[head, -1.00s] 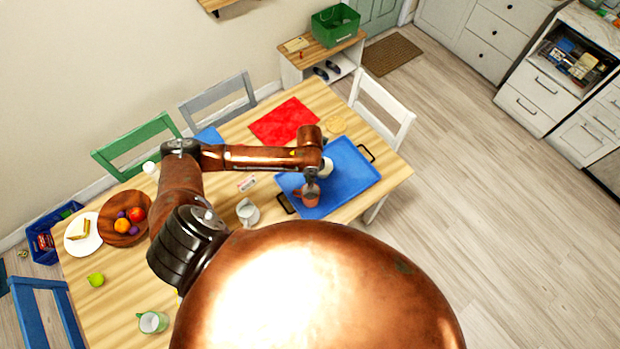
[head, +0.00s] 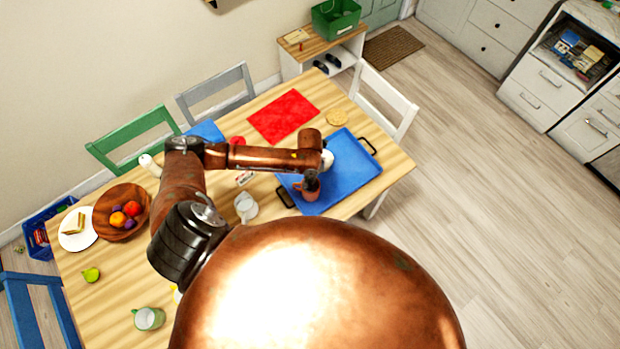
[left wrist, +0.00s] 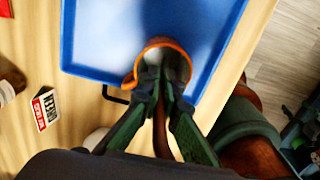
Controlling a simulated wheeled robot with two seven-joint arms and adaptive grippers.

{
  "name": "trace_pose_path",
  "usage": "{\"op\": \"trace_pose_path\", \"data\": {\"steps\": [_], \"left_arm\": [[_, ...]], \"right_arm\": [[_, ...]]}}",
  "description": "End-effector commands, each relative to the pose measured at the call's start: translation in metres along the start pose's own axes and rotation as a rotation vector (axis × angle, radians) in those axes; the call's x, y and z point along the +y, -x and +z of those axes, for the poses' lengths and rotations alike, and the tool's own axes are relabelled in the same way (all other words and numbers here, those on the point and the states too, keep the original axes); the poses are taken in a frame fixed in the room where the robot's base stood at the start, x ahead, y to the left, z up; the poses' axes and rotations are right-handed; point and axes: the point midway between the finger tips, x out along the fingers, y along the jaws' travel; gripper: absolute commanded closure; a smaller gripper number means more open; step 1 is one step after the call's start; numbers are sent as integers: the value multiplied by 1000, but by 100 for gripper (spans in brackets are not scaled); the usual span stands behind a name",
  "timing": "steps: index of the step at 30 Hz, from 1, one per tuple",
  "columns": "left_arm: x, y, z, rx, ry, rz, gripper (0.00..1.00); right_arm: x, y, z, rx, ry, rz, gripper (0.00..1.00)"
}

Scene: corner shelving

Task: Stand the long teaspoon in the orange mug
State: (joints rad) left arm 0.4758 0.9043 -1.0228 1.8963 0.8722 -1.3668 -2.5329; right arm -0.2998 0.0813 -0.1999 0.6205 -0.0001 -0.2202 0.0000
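The orange mug (head: 305,192) stands upright at the near left end of the blue tray (head: 350,185). My left gripper (head: 312,180) is right at the mug. In the left wrist view, my left fingertips (left wrist: 160,78) are close together over the near rim of the mug (left wrist: 183,50). A thin brown strip (left wrist: 160,130) runs between the fingers toward the palm; it looks like the long teaspoon's handle. The spoon's far end is hidden, and I cannot tell how deep it sits in the mug.
A tray handle (left wrist: 115,95) is beside the mug. A white round thing (head: 327,160) is on the tray, partly behind my arm. A white jug (head: 245,207) and a small red-and-white card (head: 244,178) lie left of the tray. A red mat (head: 284,115) is behind.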

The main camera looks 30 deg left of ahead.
Motion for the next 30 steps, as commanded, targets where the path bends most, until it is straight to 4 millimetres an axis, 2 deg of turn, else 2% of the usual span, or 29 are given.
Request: {"op": "trace_pose_path", "data": {"steps": [8,9,17,30], "left_arm": [[0,-1,0,-1,0,0,100],[0,-1,0,-1,0,0,94],[0,-1,0,0,0,0,76],[0,0,0,0,0,0,75]], "right_arm": [[-4,-1,-1,1,-2,-4,29],[-4,-1,-1,1,-2,-4,29],[-4,-1,0,1,-1,-4,29],[1,0,1,-1,1,1,29]]}}
